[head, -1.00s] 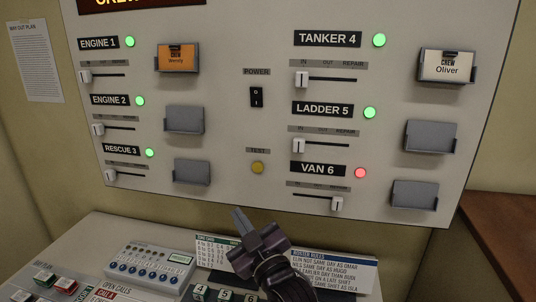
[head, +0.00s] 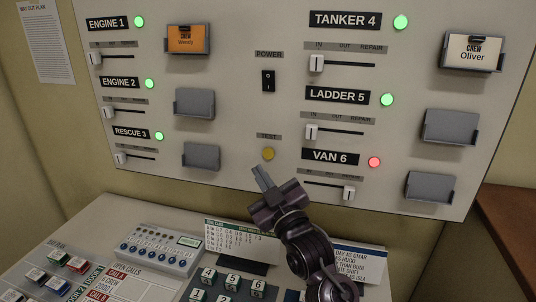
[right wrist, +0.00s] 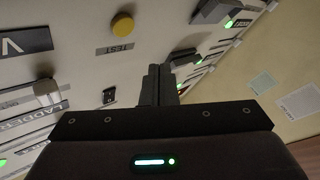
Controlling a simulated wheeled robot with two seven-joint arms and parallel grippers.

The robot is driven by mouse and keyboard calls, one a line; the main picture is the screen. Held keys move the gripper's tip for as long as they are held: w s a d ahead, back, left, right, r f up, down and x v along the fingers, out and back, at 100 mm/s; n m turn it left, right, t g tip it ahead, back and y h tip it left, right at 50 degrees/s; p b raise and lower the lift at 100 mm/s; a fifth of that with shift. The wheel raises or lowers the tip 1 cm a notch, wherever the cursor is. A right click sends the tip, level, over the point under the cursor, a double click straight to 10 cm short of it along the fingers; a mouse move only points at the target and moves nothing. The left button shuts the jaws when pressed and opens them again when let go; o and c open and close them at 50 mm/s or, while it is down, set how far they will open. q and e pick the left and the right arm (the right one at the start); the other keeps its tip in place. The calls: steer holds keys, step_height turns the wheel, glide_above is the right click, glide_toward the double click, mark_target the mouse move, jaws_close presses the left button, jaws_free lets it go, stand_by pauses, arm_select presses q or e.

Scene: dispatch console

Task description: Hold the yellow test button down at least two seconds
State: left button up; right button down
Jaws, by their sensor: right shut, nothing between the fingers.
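The yellow test button (head: 268,154) sits low in the middle of the upright panel, under a TEST label. In the right wrist view the button (right wrist: 122,25) stands out from the panel, up and left of my fingers. My right gripper (head: 261,175) is shut and empty. In the head view its tips are just below the button, and they look apart from it. In the right wrist view the closed fingers (right wrist: 158,84) point at the panel. My left gripper is in neither view.
A black power switch (head: 268,81) is above the button. The VAN 6 slider (head: 348,193) is right of my gripper, with a red lamp (head: 374,162) above it. Below lies a desk with a white keyed box (head: 160,249) and several number keys (head: 231,282).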

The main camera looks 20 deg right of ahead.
steer(key=shift+w+d, duration=0.7)
steer(key=shift+w, duration=0.3)
steer(key=shift+w+d, duration=0.65)
steer(key=shift+w, duration=0.35)
steer(key=shift+w, duration=0.1)
stand_by(0.5)
steer(key=shift+w+d, duration=0.25)
steer(key=shift+w+d, duration=0.25)
steer(key=shift+w, duration=0.05)
stand_by(0.7)
stand_by(2.8)
steer(key=shift+s+a, duration=0.45)
steer(key=shift+s, duration=0.2)
steer(key=shift+s+a+p, duration=0.2)
steer(key=shift+s+a, duration=0.55)
steer(key=shift+s, duration=0.3)
steer(key=shift+s+a+p, duration=0.2)
steer(key=shift+s+a, duration=0.5)
steer(key=shift+s, duration=0.35)
